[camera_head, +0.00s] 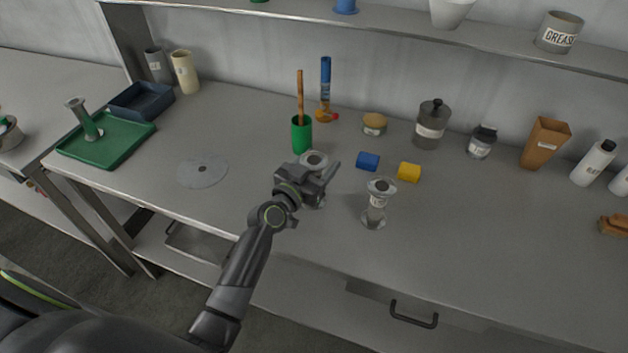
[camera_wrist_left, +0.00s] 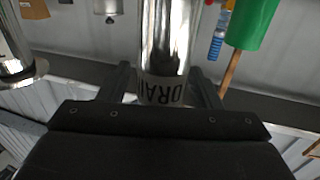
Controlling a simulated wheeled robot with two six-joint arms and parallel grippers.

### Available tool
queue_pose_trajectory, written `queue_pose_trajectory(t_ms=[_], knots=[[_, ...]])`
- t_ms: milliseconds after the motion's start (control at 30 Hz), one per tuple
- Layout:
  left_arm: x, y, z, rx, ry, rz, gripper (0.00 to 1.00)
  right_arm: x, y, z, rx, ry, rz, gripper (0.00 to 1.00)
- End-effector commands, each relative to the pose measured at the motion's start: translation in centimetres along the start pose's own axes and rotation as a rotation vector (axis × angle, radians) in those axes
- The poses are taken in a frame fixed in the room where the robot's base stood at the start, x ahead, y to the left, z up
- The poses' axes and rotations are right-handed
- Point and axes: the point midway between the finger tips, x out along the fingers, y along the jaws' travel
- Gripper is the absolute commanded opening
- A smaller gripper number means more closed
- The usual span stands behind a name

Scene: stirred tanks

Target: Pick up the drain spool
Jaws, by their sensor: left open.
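The drain spool is a shiny metal piece with a round flange and a label reading "DRAIN". In the left wrist view the spool (camera_wrist_left: 168,40) stands between the two fingers of my left gripper (camera_wrist_left: 163,88). In the head view the spool (camera_head: 314,159) stands on the bench, its top flange showing behind my left gripper (camera_head: 318,180), which hides most of its body. The left gripper is open around the spool, with slight gaps visible beside it. A similar metal spool (camera_head: 376,205) stands to the right. My right gripper is not in view.
A green cup (camera_head: 302,135) with a wooden-handled tool stands just behind the drain spool. A blue block (camera_head: 368,161) and a yellow block (camera_head: 409,172) lie to the right. A flat grey disc (camera_head: 202,171) and a green tray (camera_head: 85,150) are left. The bench front is mostly clear.

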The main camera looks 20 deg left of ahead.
Motion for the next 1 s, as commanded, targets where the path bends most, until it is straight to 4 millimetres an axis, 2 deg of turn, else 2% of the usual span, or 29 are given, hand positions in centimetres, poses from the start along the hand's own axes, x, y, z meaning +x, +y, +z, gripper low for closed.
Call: queue_pose_trajectory(t_ms=[67, 433, 733, 1000], knots=[[0.0, 0.0, 0.0, 0.0, 0.0, 0.0, 0.53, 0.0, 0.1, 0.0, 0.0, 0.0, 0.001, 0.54], [0.0, 0.0, 0.0, 0.0, 0.0, 0.0, 0.05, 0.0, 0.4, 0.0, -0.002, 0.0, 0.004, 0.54], [0.0, 0.0, -0.7, 0.002, 0.002, 0.001, 0.05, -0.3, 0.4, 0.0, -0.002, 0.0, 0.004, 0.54], [0.0, 0.0, -5.1, 0.003, 0.005, 0.0, 0.05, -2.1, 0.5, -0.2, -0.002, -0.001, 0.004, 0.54]])
